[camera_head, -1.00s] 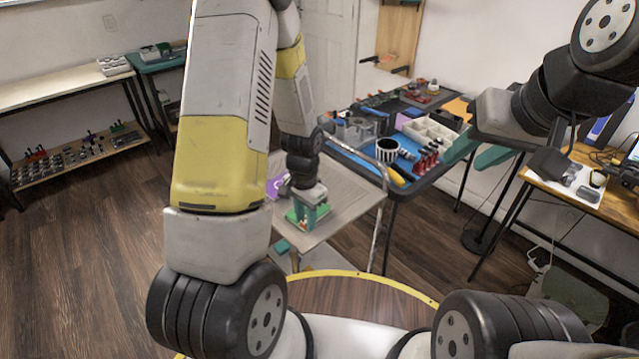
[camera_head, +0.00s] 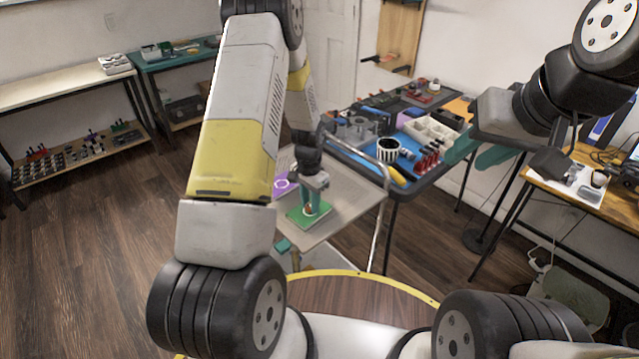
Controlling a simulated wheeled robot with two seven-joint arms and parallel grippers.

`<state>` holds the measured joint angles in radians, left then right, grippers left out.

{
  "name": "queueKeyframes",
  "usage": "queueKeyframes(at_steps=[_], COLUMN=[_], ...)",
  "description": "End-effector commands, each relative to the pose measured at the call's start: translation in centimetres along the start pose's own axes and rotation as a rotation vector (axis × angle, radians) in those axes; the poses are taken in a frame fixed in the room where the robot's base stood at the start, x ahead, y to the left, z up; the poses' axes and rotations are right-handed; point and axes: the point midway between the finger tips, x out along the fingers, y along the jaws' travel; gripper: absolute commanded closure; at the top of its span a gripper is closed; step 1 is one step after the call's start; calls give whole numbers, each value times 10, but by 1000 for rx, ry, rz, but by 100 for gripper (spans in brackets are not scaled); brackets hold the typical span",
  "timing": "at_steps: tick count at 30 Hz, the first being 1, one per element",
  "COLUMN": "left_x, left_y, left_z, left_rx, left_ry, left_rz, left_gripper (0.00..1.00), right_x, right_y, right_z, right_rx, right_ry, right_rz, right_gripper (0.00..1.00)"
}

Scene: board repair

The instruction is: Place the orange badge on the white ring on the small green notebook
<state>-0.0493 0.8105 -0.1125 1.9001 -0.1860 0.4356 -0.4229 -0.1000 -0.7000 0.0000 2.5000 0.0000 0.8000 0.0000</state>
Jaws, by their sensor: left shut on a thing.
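The small green notebook (camera_head: 296,217) lies on the grey top of a small cart. My left gripper (camera_head: 312,208) points down over it, with its teal fingers shut on a small orange thing, which looks like the orange badge (camera_head: 309,209). Whether the badge touches the notebook is too small to tell. No white ring can be made out on the notebook; the fingers cover part of its middle. A purple item (camera_head: 276,188) with a white ring-shaped mark lies behind it to the left.
The cart top (camera_head: 345,200) has free room right of the notebook; a metal rail (camera_head: 387,215) stands at its right side. Behind is a table with a blue mat (camera_head: 365,163), a striped cup (camera_head: 387,149) and red bottles (camera_head: 427,160). A wooden desk (camera_head: 590,205) is at right.

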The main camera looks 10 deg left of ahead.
Motion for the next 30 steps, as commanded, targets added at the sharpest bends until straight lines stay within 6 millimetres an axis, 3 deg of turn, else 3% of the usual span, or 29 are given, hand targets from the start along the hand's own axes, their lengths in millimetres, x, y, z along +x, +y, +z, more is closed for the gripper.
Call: queueKeyframes(at_steps=[6,7,10,22,26,30], left_x=[3,3,3,-3,-22,-53], left_y=[0,0,0,0,0,0], left_z=[0,0,0,0,-1,-1], left_rx=[0,0,0,0,0,0], left_ry=[-1,-1,-1,2,4,5], left_rz=[1,1,0,-1,-2,-2], left_gripper=[100,70,51,50,50,50], right_x=[0,0,0,0,0,0], right_y=[0,0,0,0,0,0], right_z=[0,0,0,0,0,0], right_rx=[0,0,0,0,0,0], right_ry=[0,0,0,0,0,0], right_rz=[0,0,0,0,0,0], right_gripper=[64,64,64,64,64,64])
